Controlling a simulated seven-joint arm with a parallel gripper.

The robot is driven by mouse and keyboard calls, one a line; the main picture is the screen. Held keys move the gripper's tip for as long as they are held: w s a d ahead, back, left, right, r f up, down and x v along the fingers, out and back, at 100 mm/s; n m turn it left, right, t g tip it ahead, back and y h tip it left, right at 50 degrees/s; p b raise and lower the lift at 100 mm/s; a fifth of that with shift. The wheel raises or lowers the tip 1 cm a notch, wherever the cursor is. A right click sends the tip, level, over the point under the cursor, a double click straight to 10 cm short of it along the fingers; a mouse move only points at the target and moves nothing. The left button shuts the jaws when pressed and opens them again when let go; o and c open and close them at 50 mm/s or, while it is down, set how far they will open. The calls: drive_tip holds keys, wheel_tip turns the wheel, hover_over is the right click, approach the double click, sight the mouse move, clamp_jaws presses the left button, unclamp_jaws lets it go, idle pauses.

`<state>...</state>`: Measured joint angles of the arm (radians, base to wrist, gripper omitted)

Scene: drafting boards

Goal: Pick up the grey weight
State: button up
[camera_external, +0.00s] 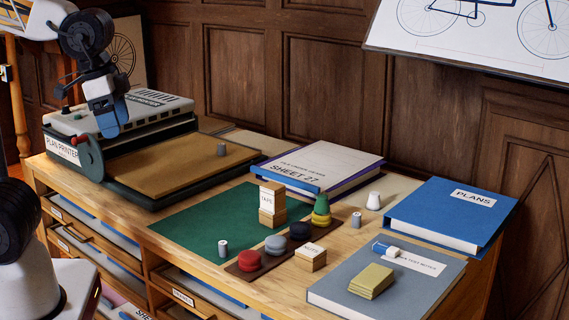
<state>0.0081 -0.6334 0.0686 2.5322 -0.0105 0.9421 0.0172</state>
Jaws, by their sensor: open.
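My gripper (108,122) hangs at the upper left, in front of the plan printer; its jaws are open and look empty. Several grey pieces are in view. A small grey cylinder (221,150) stands on the printer's brown bed. Another grey cylinder with a pale band (223,249) stands on the green mat's front edge. A third grey cylinder (356,219) stands on the wood right of the mat. A blue-grey rounded piece (275,244) sits on a dark brown strip between a red and a black one. My gripper is apart from all of them.
The plan printer (80,172) fills the left of the desk. A green mat (190,222) lies in the middle. Tan boxes (271,204), a green-and-yellow stack (320,211) and a white piece (374,201) stand nearby. Thick books (445,215) lie right. Drawers stand open at the front.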

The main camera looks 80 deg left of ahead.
drive_tip(key=shift+o, duration=0.9)
drive_tip(key=w+f+n+h, duration=0.9)
drive_tip(key=w+f+n, duration=0.5)
drive_tip(key=w, duration=0.1)
drive_tip(key=w+a+f+n+t, duration=0.3)
drive_tip(key=a+f+n, duration=0.2)
drive_tip(key=w+a+f+n+t+y, duration=0.1)
drive_tip(key=w+a+f+n+t, duration=0.2)
drive_tip(key=a+f+n, duration=0.2)
drive_tip(key=w+a+f+n+t+y, duration=0.1)
drive_tip(key=w+a+f+n+t, duration=0.1)
drive_tip(key=a+f+n, duration=0.3)
drive_tip(key=shift+w+a+f+n+t, duration=0.2)
drive_tip(key=shift+w+a+f, duration=0.3)
drive_tip(key=shift+f, duration=0.15)
drive_tip(key=shift+w+a+f+n+t, duration=0.2)
drive_tip(key=shift+w+a+f, duration=0.2)
drive_tip(key=shift+f, duration=0.2)
